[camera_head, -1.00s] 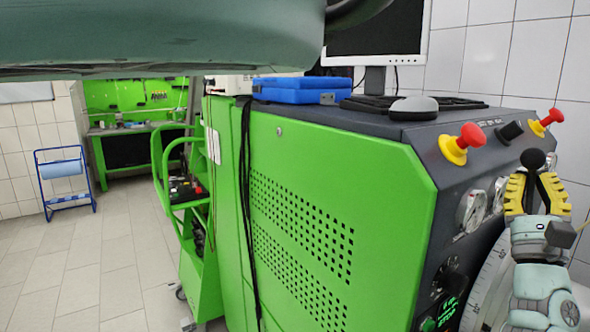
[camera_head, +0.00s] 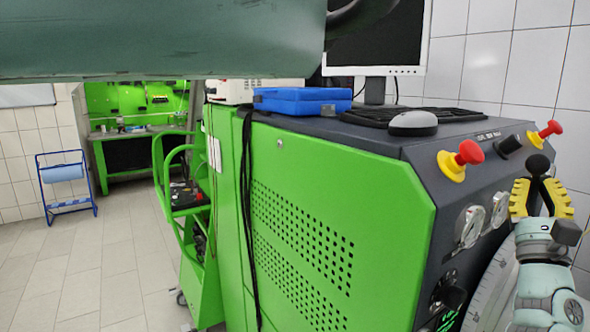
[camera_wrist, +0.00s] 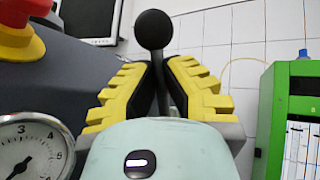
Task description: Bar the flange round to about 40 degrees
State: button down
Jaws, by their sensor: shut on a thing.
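A bar with a black ball knob (camera_head: 538,164) stands up at the front of the green test bench; the knob also shows large in the wrist view (camera_wrist: 154,30). My gripper (camera_head: 540,190) has its yellow and black fingers shut on the bar just below the knob. In the wrist view my gripper (camera_wrist: 162,80) has a finger on each side of the bar. A pale disc with graduation marks (camera_head: 487,290), apparently the flange, shows partly at the bench front. My arm hides much of it. Its angle reading and the bar's lower end cannot be made out.
Red mushroom buttons on yellow bases (camera_head: 460,160) and round gauges (camera_head: 469,227) sit close to my gripper on the bench (camera_head: 340,190). A blue case (camera_head: 300,101), mouse (camera_head: 413,123) and monitor stand on top. Open floor lies at the left.

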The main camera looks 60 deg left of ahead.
jog(key=shift+w+r, duration=0.1)
jog(key=shift+w+d+r+m+h+p, duration=0.1)
jog(key=shift+w+r+m+h+p, duration=0.2)
jog(key=shift+w+p, duration=0.25)
jog(key=shift+w+d+r+m+h+p, duration=0.1)
jog(key=shift+w+r+m+h+p, duration=0.15)
jog(key=shift+w+p, duration=0.25)
jog(key=shift+w, duration=0.1)
jog(key=shift+a, duration=0.1)
jog(key=shift+w+h, duration=0.1)
jog(key=shift+h, duration=0.15)
jog(key=shift+w+r+m+h+p, duration=0.15)
jog(key=shift+w+r+m+p, duration=0.15)
jog(key=shift+w+p, duration=0.25)
jog(key=shift+w+r+m+h+p, duration=0.15)
jog(key=shift+w+m+p, duration=0.15)
jog(key=shift+w, duration=0.35)
jog(key=shift+w+r+m+g+h+p, duration=0.2)
jog(key=shift+w+h+p, duration=0.15)
jog(key=shift+w, duration=0.3)
jog(key=shift+w+r+m+g+h+p, duration=0.15)
jog(key=shift+w+h+p, duration=0.2)
jog(key=shift+w, duration=0.3)
